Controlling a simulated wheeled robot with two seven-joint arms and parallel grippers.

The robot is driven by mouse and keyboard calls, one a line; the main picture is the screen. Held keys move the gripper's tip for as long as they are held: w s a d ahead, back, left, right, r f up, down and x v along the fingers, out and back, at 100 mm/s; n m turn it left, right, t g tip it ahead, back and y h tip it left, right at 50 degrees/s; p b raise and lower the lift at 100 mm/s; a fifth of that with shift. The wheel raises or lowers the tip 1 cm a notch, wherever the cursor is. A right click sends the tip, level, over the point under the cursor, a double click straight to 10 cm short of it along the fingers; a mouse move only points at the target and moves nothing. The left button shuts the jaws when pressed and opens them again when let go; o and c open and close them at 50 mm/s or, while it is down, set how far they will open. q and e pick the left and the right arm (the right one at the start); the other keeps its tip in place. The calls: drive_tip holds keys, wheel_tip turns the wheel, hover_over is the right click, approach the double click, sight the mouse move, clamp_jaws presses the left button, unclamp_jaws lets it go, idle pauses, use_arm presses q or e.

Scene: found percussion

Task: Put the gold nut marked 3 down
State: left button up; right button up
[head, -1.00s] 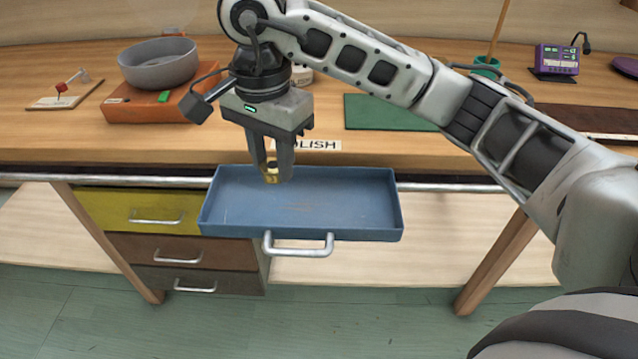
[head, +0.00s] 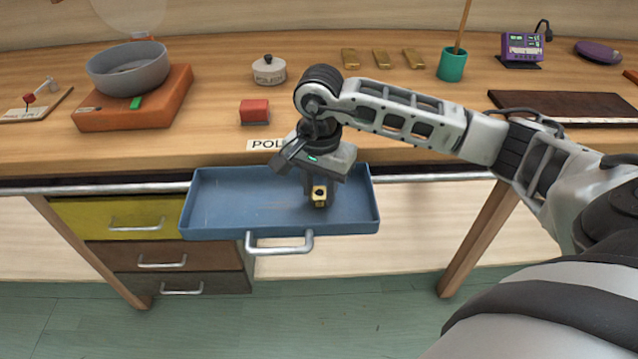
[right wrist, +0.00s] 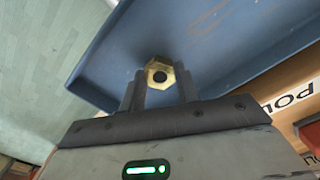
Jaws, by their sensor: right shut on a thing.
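The gold nut (head: 319,192) is a small gold block with a dark round hole. Its number is not legible in either view. My right gripper (head: 318,201) is shut on it, pointing down over the right half of the blue pulled-out drawer (head: 235,208). In the right wrist view the nut (right wrist: 158,72) sits between the two fingertips, with the blue drawer floor (right wrist: 180,35) behind it. I cannot tell whether the nut touches the drawer floor. My left gripper is not in view.
The drawer has low walls and a silver handle (head: 280,244).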

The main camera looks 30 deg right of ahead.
sight(319, 193)
drive_tip(key=shift+f, duration=0.25)
drive_tip(key=o, duration=1)
drive_tip(key=shift+o, duration=0.2)
drive_tip(key=shift+r, duration=0.35)
wheel_tip(319, 193, up, 12)
drive_tip(key=b, duration=0.1)
drive_tip(key=shift+f, duration=0.15)
